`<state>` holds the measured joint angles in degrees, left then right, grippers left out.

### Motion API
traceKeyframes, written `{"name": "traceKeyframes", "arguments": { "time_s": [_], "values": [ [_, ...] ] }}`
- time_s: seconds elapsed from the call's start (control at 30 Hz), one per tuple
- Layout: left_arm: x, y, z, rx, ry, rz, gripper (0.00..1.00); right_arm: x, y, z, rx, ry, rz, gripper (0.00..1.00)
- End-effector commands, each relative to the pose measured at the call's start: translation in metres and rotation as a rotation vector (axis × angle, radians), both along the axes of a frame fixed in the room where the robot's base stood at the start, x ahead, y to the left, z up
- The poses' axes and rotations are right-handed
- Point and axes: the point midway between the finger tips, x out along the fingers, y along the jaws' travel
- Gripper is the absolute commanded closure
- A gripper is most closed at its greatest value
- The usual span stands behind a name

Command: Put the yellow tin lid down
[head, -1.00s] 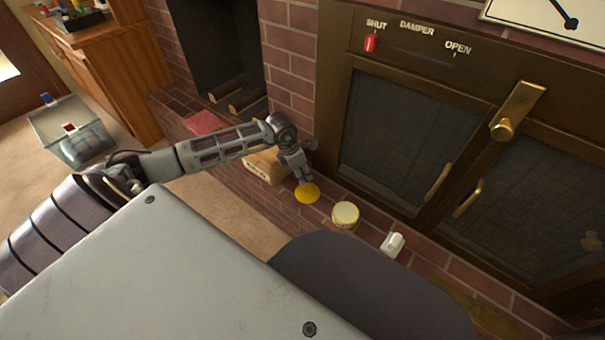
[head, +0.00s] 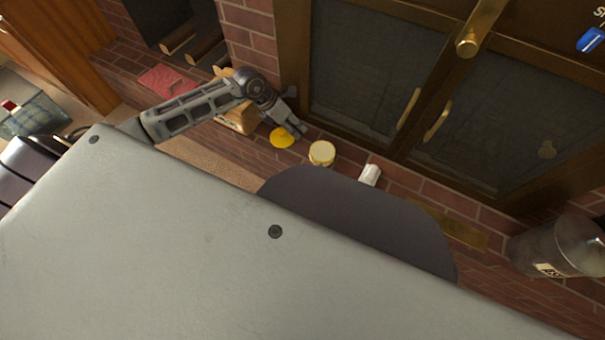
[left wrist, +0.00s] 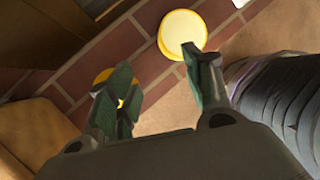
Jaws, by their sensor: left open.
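The yellow tin lid (head: 281,138) lies flat on the brick hearth, just below and left of my left gripper (head: 300,130). In the left wrist view the left gripper (left wrist: 160,85) is open with nothing between its fingers. The lid (left wrist: 101,77) there is mostly hidden behind the left finger. A round tin (head: 321,153) with a pale yellow top stands to the right of the lid, apart from it. The tin also shows beyond the fingertips in the left wrist view (left wrist: 183,33). My right gripper is in neither view.
A cardboard box (head: 238,119) is left of the lid. A small white object (head: 370,175) lies right of the tin. The fireplace doors (head: 375,75) rise behind the hearth. A metal bucket (head: 560,246) stands at the far right.

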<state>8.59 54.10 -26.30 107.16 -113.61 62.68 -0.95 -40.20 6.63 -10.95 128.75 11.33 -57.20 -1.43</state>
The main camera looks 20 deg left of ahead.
Motion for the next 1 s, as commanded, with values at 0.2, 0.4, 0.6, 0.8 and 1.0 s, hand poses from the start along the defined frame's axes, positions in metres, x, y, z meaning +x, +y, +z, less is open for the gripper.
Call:
{"name": "traceKeyframes", "arguments": {
  "time_s": [0.2,0.4,0.6,0.8,1.0],
  "values": [
    [-0.011,-0.092,0.022,-0.381,-0.015,0.071,0.49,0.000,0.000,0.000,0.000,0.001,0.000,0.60],
    [-0.014,-0.147,0.059,-0.715,-0.010,0.203,0.49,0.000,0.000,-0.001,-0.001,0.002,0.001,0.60],
    [-0.009,-0.172,0.097,-1.019,0.014,0.392,0.49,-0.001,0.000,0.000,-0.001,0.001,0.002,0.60],
    [0.001,-0.171,0.122,-1.286,0.062,0.637,0.49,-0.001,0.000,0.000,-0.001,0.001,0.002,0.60],
    [0.010,-0.152,0.127,-1.503,0.134,0.930,0.49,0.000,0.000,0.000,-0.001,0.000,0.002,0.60]
  ]
}}
